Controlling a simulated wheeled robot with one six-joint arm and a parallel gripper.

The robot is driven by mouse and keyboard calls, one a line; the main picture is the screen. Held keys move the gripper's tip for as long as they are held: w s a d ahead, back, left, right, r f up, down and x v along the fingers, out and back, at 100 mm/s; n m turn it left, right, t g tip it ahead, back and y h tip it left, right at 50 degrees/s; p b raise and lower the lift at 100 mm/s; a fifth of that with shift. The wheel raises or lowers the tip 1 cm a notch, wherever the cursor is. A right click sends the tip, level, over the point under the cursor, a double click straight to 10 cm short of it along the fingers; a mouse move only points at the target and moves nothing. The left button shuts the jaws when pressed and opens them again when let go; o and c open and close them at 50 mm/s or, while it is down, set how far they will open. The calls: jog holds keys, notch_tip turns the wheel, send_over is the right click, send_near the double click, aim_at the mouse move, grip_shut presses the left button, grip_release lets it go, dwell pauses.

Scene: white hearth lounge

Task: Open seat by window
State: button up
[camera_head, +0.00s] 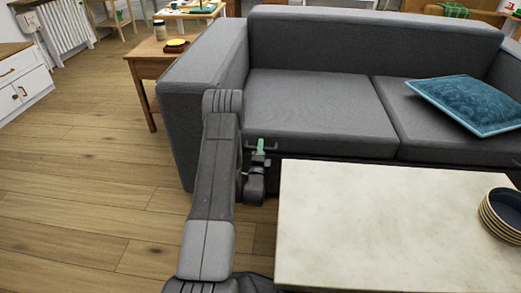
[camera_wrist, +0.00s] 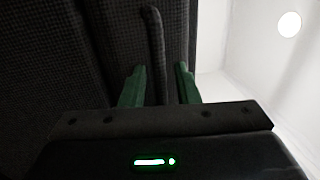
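The grey sofa (camera_head: 320,105) stands ahead, with a left seat (camera_head: 310,105) and a right seat (camera_head: 435,120); both seats lie flat. My gripper (camera_head: 260,146) is low at the front of the left seat, between the sofa and the marble-topped table. In the wrist view my gripper (camera_wrist: 160,82) has its two green fingers apart, with a dark bar (camera_wrist: 153,40) like a handle running between them. Gaps show on both sides of the bar. Dark woven fabric (camera_wrist: 60,60) fills the left of that view. No window shows.
The marble-topped table (camera_head: 375,235) is close on the right of my arm, with stacked bowls (camera_head: 502,215) at its right edge. A teal cushion (camera_head: 467,103) lies on the right seat. A wooden side table (camera_head: 150,60) stands beyond the sofa's left arm. Wooden floor (camera_head: 90,190) at left is clear.

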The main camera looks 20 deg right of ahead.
grip_shut()
